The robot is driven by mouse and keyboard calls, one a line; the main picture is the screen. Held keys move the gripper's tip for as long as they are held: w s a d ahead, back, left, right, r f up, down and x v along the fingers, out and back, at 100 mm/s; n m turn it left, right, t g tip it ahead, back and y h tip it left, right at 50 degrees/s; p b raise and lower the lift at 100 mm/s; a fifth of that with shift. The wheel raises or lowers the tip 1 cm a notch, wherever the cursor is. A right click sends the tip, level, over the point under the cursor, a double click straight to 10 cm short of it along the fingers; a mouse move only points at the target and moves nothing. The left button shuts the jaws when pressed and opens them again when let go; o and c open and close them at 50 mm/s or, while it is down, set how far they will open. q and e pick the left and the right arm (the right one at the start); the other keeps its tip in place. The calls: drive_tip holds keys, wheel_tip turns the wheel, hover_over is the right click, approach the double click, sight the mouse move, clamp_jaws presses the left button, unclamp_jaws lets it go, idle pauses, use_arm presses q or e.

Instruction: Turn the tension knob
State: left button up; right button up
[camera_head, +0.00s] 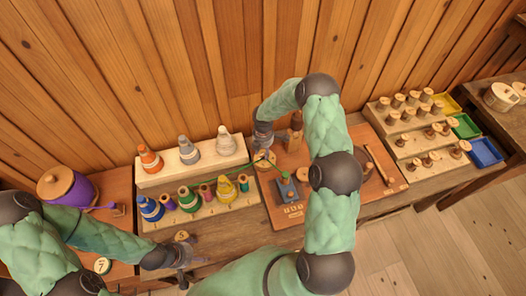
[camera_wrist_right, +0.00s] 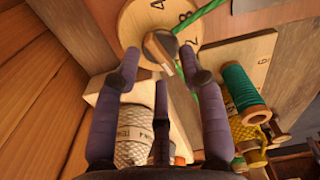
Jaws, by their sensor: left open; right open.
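The tension knob (camera_wrist_right: 159,46) is a dark pointer-like piece at the centre of a pale wooden dial (camera_wrist_right: 132,22) marked with numbers, among them 4, 8 and 2. In the right wrist view my right gripper (camera_wrist_right: 159,58) is open, its fingertips on either side of the knob; I cannot tell whether they touch it. In the head view my right gripper (camera_head: 263,150) is over the left part of the reddish-brown board (camera_head: 285,215), and the knob is mostly hidden. My left gripper (camera_head: 183,262) is open and empty near the table's front edge.
A green thread (camera_head: 247,166) runs by the dial. A stepped wooden rack (camera_head: 188,178) with coloured spools and cones stands left of the board. A purple pot (camera_head: 75,192) is at far left. Right of the board stand a spool rack (camera_head: 420,165) and coloured trays (camera_head: 485,152).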

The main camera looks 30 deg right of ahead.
wheel_tip(320, 180, up, 11)
idle(0.4)
idle(0.4)
